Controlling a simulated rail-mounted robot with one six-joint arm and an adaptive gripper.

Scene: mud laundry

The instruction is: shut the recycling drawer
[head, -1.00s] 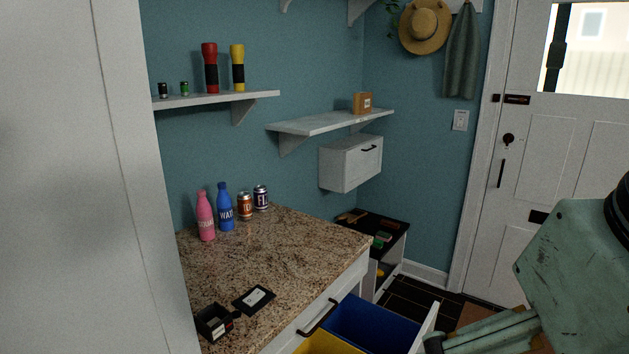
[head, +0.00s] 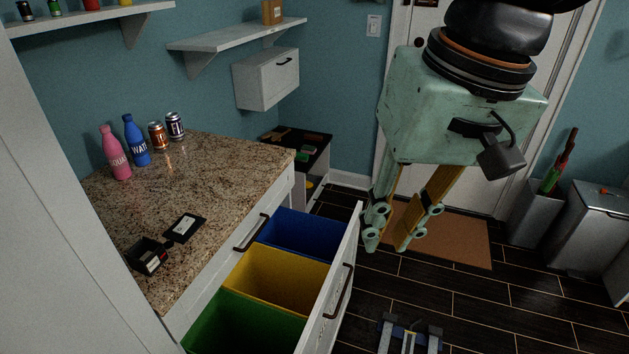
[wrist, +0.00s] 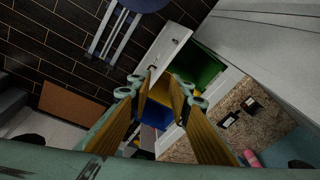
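The recycling drawer (head: 343,275) stands pulled out below the granite counter. Its white front panel carries a dark handle, and it also shows in the wrist view (wrist: 168,50). Inside it are a blue bin (head: 299,229), a yellow bin (head: 276,277) and a green bin (head: 240,322). My gripper (head: 385,246) is to the right of the drawer front in the head view, pointing down, empty. In the wrist view its fingers (wrist: 160,92) are spread apart with the drawer front and bins showing beyond and between them. I see no contact with the drawer.
A low shelf unit (head: 303,150) stands beyond the drawer. A brown mat (head: 460,235) lies by the door. Dark floor is open right of the drawer.

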